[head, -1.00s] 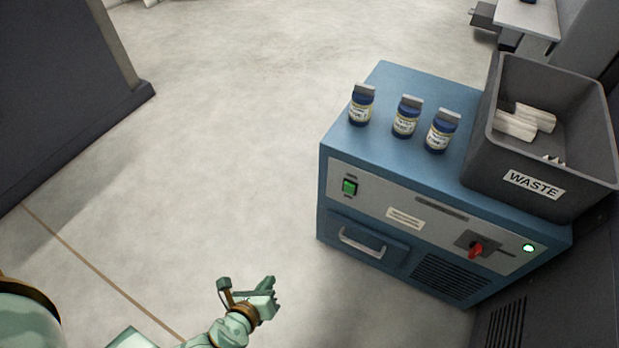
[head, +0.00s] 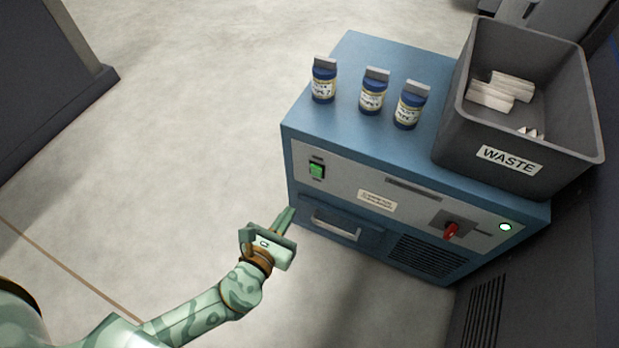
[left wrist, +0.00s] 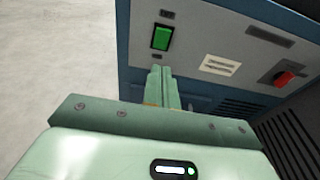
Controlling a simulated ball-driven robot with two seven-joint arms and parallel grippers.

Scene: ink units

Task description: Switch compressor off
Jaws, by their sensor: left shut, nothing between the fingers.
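The compressor is a blue cabinet (head: 330,140) with a grey front panel at the right of the head view. A green rocker switch (head: 317,170) sits at the panel's left end; it also shows in the left wrist view (left wrist: 161,37). A red rotary knob (head: 451,231) sits farther right on the panel, also in the left wrist view (left wrist: 284,78). A round lamp (head: 505,226) glows pale green. My left gripper (head: 288,214) is shut and empty, in front of the cabinet below the green switch, its fingers pointing toward it and apart from it. My right gripper is out of view.
Three blue jars (head: 372,92) with grey lids stand on the cabinet top. A grey WASTE bin (head: 450,145) holding white pieces stands at its right. A drawer handle (head: 336,222) juts out below the switch.

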